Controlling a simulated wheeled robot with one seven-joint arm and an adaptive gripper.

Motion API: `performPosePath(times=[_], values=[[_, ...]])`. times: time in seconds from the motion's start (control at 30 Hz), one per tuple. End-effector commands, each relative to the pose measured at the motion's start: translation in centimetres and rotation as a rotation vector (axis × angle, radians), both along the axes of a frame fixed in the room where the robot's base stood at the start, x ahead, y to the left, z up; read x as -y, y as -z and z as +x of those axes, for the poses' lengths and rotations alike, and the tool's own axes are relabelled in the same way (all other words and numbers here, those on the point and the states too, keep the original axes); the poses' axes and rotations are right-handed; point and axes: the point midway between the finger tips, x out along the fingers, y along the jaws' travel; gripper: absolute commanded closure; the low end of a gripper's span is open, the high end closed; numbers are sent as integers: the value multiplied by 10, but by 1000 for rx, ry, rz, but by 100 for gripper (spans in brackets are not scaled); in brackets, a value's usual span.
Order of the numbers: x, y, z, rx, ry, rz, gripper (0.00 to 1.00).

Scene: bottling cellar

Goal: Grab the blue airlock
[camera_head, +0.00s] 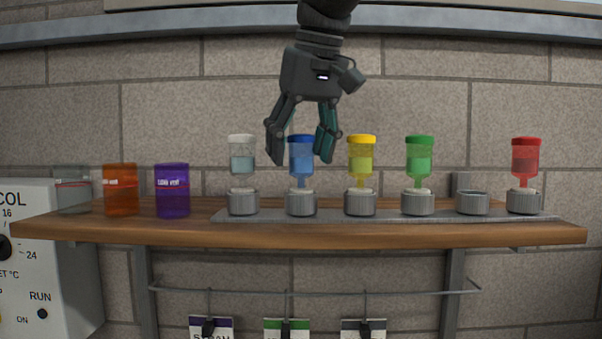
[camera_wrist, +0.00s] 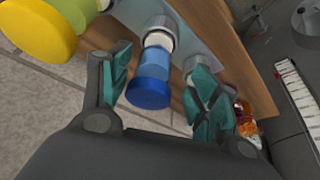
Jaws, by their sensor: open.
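The blue airlock (camera_head: 301,157) stands upright in a grey ribbed holder (camera_head: 301,203) on the wooden shelf. My gripper (camera_head: 300,150) points down over it, open, with one finger to each side of its upper part. In the wrist view the blue airlock (camera_wrist: 151,80) lies between the two teal-padded fingers of my gripper (camera_wrist: 158,95), with a gap showing on both sides. The fingers do not appear to touch it.
A clear airlock (camera_head: 242,158) stands to the left and a yellow airlock (camera_head: 361,155) to the right, both close. Green (camera_head: 419,157) and red (camera_head: 525,158) ones stand farther right, with an empty holder (camera_head: 473,203) between. Orange (camera_head: 121,190) and purple (camera_head: 172,190) cups stand left.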

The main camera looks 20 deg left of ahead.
Motion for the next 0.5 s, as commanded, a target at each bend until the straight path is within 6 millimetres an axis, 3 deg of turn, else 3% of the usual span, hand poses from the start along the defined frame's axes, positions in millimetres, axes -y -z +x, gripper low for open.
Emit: performPosePath(times=[0.33,0.5], values=[[-1,8,3,-2,1,0,38],[-2,8,3,-2,1,0,69]])
